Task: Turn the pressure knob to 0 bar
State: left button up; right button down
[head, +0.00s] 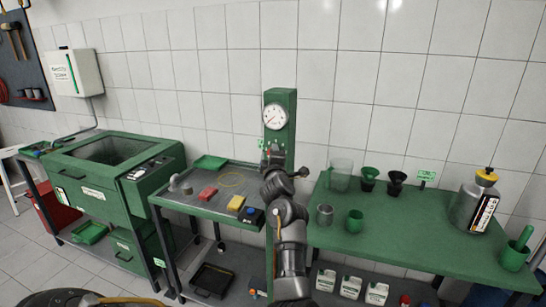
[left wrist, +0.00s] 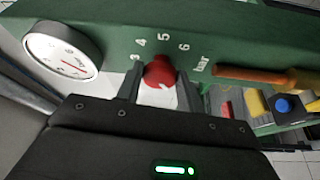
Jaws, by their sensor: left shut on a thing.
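The red pressure knob (left wrist: 159,72) sits on the face of a green column, beside printed numbers 3 to 6 and the word bar, in the left wrist view. My left gripper (left wrist: 158,84) is shut on it, with one dark finger on each side. A pale mark shows on the knob's lower part; the setting it points to is unclear. The round white gauge (head: 275,116) is high on the green column (head: 284,97) in the head view, its needle toward the lower left. The gauge also shows in the left wrist view (left wrist: 60,48). My right gripper is out of view.
A cart (head: 180,200) with red and yellow blocks stands left of the column, a green parts washer (head: 110,205) farther left. A green table (head: 400,228) with a jug, funnels and a bottle (head: 473,203) is at right. An orange handle (left wrist: 250,76) lies near the knob.

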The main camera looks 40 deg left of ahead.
pick_arm(q)
jog(key=shift+r+n, duration=0.1)
jog(key=shift+n, duration=0.6)
jog(key=o, duration=1)
jog(key=shift+s+a, duration=0.1)
